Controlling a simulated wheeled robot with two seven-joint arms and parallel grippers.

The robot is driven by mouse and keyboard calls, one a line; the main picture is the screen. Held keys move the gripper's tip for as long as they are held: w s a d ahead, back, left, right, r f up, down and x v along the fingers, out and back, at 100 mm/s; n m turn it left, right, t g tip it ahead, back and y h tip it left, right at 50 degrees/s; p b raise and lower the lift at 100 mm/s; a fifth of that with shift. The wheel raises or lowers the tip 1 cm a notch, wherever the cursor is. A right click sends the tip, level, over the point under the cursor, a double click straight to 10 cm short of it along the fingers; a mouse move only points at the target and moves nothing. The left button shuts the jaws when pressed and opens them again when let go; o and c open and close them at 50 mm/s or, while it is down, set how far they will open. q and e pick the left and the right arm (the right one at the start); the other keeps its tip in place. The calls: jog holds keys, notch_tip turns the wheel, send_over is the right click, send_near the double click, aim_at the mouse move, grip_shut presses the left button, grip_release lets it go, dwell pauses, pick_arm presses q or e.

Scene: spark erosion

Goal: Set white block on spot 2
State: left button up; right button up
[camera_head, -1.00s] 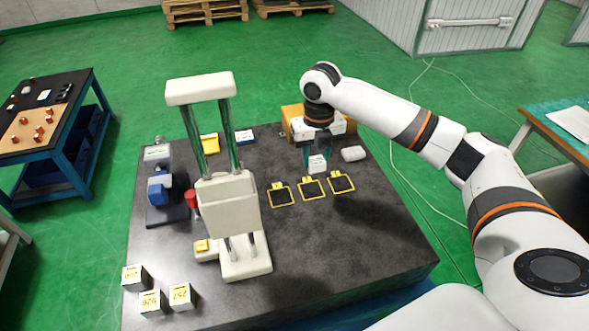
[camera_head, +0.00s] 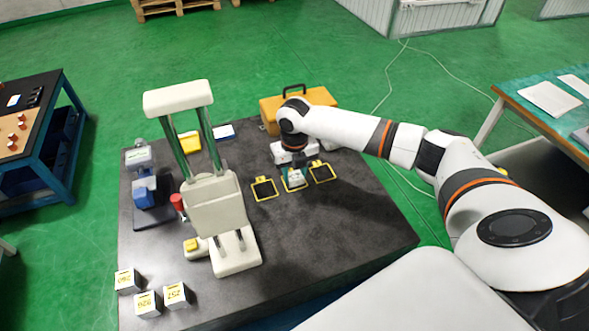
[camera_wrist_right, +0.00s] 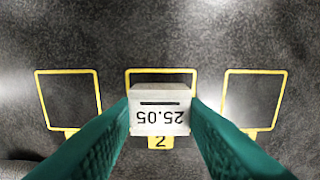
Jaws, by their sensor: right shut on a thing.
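The white block (camera_wrist_right: 160,112), marked 25.05, is held between the green fingers of my right gripper (camera_head: 294,174). In the right wrist view the fingers (camera_wrist_right: 160,118) press on its left and right sides. The block is over spot 2 (camera_wrist_right: 160,142), the middle yellow outline, and hides part of it. The outline's far edge and its tag "2" still show. In the head view the block (camera_head: 297,180) is low at the middle outline; I cannot tell whether it touches the table. My left gripper is not in view.
Two other yellow outlines (camera_head: 264,188) (camera_head: 322,171) lie empty on either side. An orange toolbox (camera_head: 270,113) stands behind my right gripper. A cream column machine (camera_head: 220,205) stands to the left. Several numbered blocks (camera_head: 148,304) sit at the front left corner. The table's right front is clear.

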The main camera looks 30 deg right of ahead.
aim_at(294, 175)
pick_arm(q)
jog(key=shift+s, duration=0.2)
pick_arm(e)
jog(key=o, duration=0.7)
jog(key=shift+f, duration=0.1)
jog(key=shift+c, duration=0.2)
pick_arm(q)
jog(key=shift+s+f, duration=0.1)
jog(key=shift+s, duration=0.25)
pick_arm(e)
jog(key=o, duration=0.5)
jog(key=shift+c, duration=0.2)
pick_arm(q)
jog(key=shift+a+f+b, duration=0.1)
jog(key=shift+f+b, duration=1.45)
jog(key=shift+b, duration=0.05)
pick_arm(e)
notch_tip(294, 175, up, 12)
jog(key=shift+r, duration=0.2)
